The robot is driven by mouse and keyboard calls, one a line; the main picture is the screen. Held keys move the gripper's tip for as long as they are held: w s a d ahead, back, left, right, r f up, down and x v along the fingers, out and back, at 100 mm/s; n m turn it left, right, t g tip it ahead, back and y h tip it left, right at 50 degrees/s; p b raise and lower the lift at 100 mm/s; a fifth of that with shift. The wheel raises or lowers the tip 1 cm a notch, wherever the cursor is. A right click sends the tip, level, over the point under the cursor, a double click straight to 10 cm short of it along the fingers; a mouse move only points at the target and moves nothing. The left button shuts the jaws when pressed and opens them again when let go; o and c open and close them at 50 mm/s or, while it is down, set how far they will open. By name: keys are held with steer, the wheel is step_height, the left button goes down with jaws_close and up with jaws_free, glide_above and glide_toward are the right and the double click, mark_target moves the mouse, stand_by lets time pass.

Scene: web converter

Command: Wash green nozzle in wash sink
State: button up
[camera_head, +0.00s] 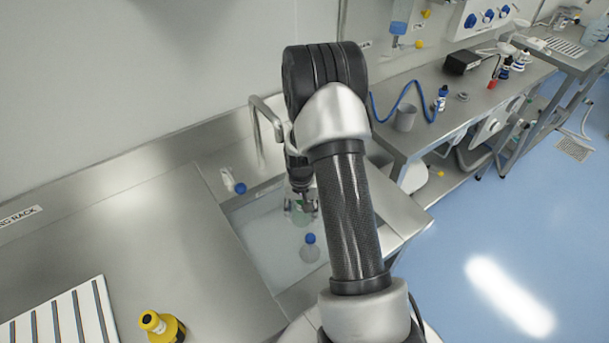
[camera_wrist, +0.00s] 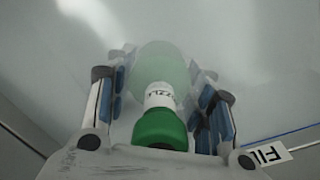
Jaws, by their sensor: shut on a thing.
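The green nozzle (camera_wrist: 160,130) has a green cap, a white label and a pale green, translucent body. In the wrist view it lies between the two fingers of my gripper (camera_wrist: 162,105), which is shut on it. In the head view my gripper (camera_head: 301,208) reaches down into the wash sink (camera_head: 262,240), and the nozzle (camera_head: 300,218) shows only as a small pale green patch below it. Most of the nozzle is hidden there by the gripper and arm. The sink holds whitish, cloudy liquid; I cannot tell how deep the nozzle is in it.
A blue-capped bottle (camera_head: 310,248) is in the sink near my gripper. Another blue-capped bottle (camera_head: 233,182) lies at the sink's back left edge. A metal faucet (camera_head: 258,125) arches behind the sink.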

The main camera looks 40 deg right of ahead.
steer(key=shift+s+d, duration=0.15)
steer(key=shift+d, duration=1)
steer(key=shift+s+d, duration=0.15)
steer(key=shift+d, duration=1)
steer(key=shift+w+a, duration=0.1)
steer(key=shift+a, duration=1.65)
step_height(320, 180, up, 17)
steer(key=p, duration=1.1)
